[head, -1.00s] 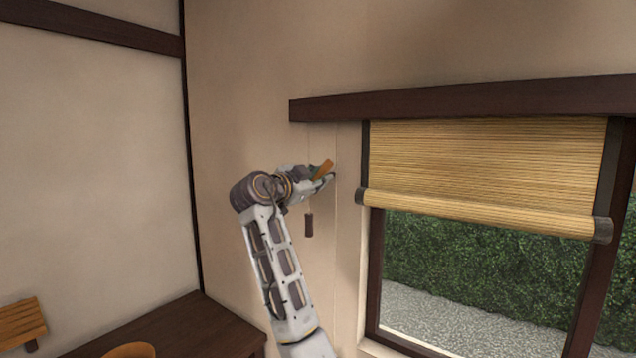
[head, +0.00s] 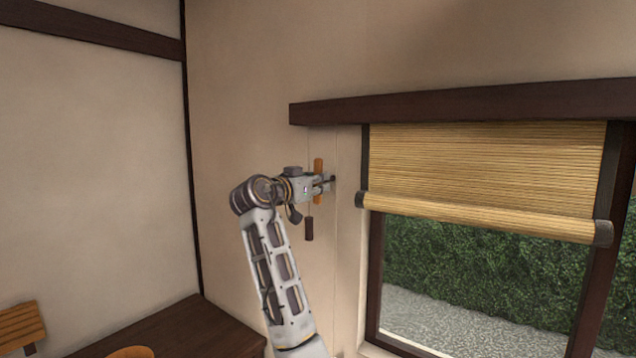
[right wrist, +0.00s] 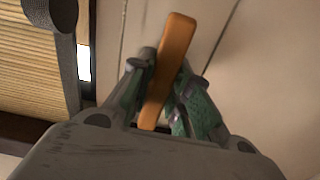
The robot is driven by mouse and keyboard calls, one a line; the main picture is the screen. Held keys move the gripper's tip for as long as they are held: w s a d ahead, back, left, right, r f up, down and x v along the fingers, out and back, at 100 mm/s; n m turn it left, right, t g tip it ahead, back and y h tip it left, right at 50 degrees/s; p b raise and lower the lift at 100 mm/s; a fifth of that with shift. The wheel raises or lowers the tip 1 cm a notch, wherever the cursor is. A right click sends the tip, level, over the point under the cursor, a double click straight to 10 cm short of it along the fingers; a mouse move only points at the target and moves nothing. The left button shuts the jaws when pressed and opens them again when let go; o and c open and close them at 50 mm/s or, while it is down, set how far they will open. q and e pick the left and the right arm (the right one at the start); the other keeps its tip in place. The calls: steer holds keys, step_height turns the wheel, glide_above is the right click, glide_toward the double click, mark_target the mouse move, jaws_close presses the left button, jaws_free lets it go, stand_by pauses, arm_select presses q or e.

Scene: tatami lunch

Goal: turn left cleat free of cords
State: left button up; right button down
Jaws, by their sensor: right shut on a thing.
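The orange wooden cleat (head: 318,165) is at the wall left of the window and stands about upright in the head view. My right gripper (head: 324,184) is shut on it. In the right wrist view the cleat (right wrist: 176,45) lies between the two fingers of the gripper (right wrist: 166,88), with one end sticking out past them. A thin cord (head: 336,225) hangs down the wall just right of the cleat. Another cord runs down behind the gripper to a dark brown pull (head: 309,229). I see no cord wrapped on the visible part of the cleat. My left gripper is out of view.
A half-rolled bamboo blind (head: 480,170) hangs in the window under a dark beam (head: 460,103), right of the gripper. A dark wooden surface (head: 185,330) and a slatted chair back (head: 20,325) are at the lower left. The wall left of the arm is bare.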

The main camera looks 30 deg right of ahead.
steer(key=shift+f+n, duration=0.2)
steer(key=shift+n, duration=0.1)
steer(key=c, duration=1.4)
jaws_free()
steer(key=shift+o, duration=0.4)
steer(key=shift+r, duration=0.1)
steer(key=v, duration=1.2)
